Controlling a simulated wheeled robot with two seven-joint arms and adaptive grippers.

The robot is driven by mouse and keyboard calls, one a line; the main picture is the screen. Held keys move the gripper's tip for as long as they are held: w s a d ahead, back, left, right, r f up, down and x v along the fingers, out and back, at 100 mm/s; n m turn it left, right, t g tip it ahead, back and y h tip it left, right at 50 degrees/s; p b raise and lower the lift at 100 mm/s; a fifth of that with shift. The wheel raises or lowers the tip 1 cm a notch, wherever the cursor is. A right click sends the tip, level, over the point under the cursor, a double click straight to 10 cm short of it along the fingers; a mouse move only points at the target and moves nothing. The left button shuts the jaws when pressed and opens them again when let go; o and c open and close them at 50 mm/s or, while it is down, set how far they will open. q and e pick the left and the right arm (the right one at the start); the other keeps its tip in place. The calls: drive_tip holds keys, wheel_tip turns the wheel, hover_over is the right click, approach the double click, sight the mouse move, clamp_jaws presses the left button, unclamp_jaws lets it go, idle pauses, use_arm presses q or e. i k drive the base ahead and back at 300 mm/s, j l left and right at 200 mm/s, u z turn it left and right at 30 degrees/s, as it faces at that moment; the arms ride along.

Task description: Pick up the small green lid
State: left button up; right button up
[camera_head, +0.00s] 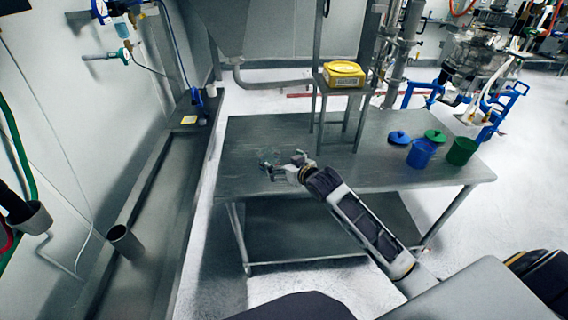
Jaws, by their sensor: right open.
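The small green lid (434,135) lies on the metal table at its right side, just behind the blue cup (420,154). A blue lid (399,138) lies to its left, and a green cup (461,151) stands to its right and nearer the front. My right gripper (268,164) is over the left half of the table, well to the left of the green lid. It is open, with nothing visible between its fingers. My left gripper is not in view.
The metal table (340,176) has bare surface between my right gripper and the lids. A small raised stand (345,92) with a yellow box (344,74) is at the table's back middle. Blue-handled equipment (490,115) stands beyond the right end.

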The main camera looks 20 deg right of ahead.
sight(435, 136)
drive_tip(key=z, duration=2.15)
